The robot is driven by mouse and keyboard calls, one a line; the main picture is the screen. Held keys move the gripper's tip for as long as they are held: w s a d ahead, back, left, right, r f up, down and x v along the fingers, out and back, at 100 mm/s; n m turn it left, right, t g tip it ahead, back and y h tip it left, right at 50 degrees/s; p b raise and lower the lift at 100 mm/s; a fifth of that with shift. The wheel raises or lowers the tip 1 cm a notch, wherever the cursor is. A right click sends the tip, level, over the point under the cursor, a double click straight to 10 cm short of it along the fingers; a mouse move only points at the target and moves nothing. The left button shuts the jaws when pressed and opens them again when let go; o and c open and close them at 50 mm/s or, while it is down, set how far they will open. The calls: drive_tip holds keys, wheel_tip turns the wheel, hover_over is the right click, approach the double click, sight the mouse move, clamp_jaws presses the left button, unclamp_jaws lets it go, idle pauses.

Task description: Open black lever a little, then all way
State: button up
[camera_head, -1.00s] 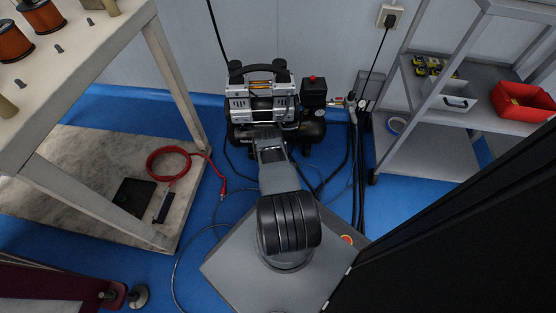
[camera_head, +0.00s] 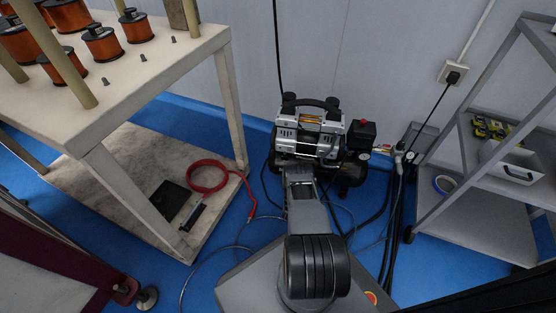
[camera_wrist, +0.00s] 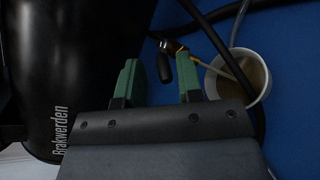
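A small black lever (camera_wrist: 165,68) hangs from a brass fitting (camera_wrist: 172,46) in the wrist view. My gripper (camera_wrist: 158,75) has its two green fingers apart, one on either side of the lever in the picture. I see no clear contact, and the depth between fingers and lever is hard to judge. The black tank (camera_wrist: 75,70) fills the left of that view. In the head view the air compressor (camera_head: 310,135) stands on the blue floor by the wall, my arm reaching to it. My gripper and the lever cannot be made out there.
A white round container (camera_wrist: 247,75) and dark hoses are right of the fingers. A grey shelf rack (camera_head: 455,215) stands right of the compressor. A table (camera_head: 130,75) with copper coils stands left, with a red hose (camera_head: 207,178) below. Black hoses (camera_head: 395,215) hang near the rack.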

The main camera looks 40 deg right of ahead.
drive_tip(key=m+g, duration=0.1)
drive_tip(key=w+m+g+b, duration=0.1)
drive_tip(key=g, duration=0.1)
drive_tip(key=shift+w+a+f+m+h+b, duration=0.1)
drive_tip(key=shift+w+f+m+h+b, duration=0.05)
drive_tip(key=shift+f+m+h+b, duration=0.2)
drive_tip(key=shift+w+r+m+g+b, duration=0.15)
drive_tip(key=shift+w+m+g+b, duration=0.2)
drive_tip(key=shift+m+g+b, duration=0.6)
drive_tip(key=r+p+v, duration=0.1)
drive_tip(key=p+v, duration=0.5)
drive_tip(key=v, duration=0.8)
drive_tip(key=w+a+r+m+g+y+p, duration=0.1)
drive_tip(key=w+r+m+y+p, duration=0.1)
drive_tip(key=r, duration=1.1)
drive_tip(key=w+a+r+m+g+y+p, duration=0.1)
drive_tip(key=w+r+p, duration=0.3)
drive_tip(key=r, duration=0.9)
drive_tip(key=shift+w+a+r+m+g+y, duration=0.3)
drive_tip(key=shift+r+m+g+y, duration=0.15)
drive_tip(key=shift+g, duration=0.2)
